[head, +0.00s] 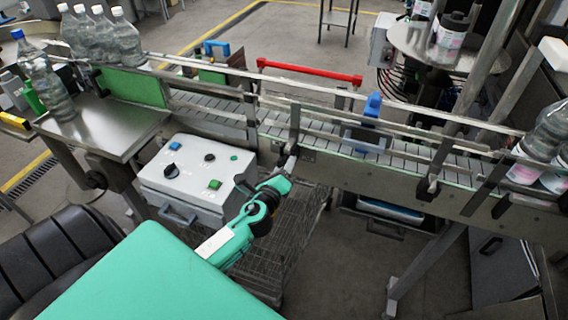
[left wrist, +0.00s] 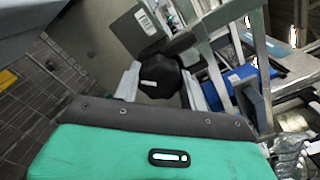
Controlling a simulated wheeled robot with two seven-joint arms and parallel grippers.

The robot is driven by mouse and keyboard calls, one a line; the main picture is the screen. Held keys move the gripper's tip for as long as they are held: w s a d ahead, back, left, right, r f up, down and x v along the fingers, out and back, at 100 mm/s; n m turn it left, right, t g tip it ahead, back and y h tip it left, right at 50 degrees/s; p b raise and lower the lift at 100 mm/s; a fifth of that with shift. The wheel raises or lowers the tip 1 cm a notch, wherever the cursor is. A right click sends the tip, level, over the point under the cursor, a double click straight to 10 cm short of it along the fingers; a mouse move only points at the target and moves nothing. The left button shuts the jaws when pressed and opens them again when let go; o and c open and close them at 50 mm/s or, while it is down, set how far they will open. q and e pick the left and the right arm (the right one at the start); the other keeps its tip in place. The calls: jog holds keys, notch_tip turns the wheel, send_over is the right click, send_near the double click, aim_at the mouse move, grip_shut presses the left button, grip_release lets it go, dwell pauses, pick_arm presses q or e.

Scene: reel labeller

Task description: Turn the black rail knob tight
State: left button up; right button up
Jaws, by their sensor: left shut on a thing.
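The black rail knob (left wrist: 160,72) is a dark faceted knob in the left wrist view. My left gripper (left wrist: 160,90) has its two pale fingers on either side of the knob and is shut on it. In the head view, my left gripper (head: 289,166) is at the front side of the conveyor (head: 330,160), below the guide rail. The knob itself is mostly hidden there behind the gripper. My right gripper is in neither view.
A control box (head: 192,187) with knobs and green buttons stands left of my left arm. A wire cart (head: 290,245) is below. A blue clamp (head: 372,106) sits at the rail. Bottles (head: 125,40) stand at the left end, with others (head: 545,140) at the right.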

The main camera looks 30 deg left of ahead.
pick_arm(q)
jog(key=shift+m+p, duration=0.35)
jog(key=shift+m, duration=0.75)
jog(key=shift+f, duration=0.1)
jog(key=o, duration=1)
jog(key=shift+c, duration=0.2)
jog(key=b+v, duration=0.5)
jog(key=v, duration=0.8)
jog(key=shift+s, duration=0.4)
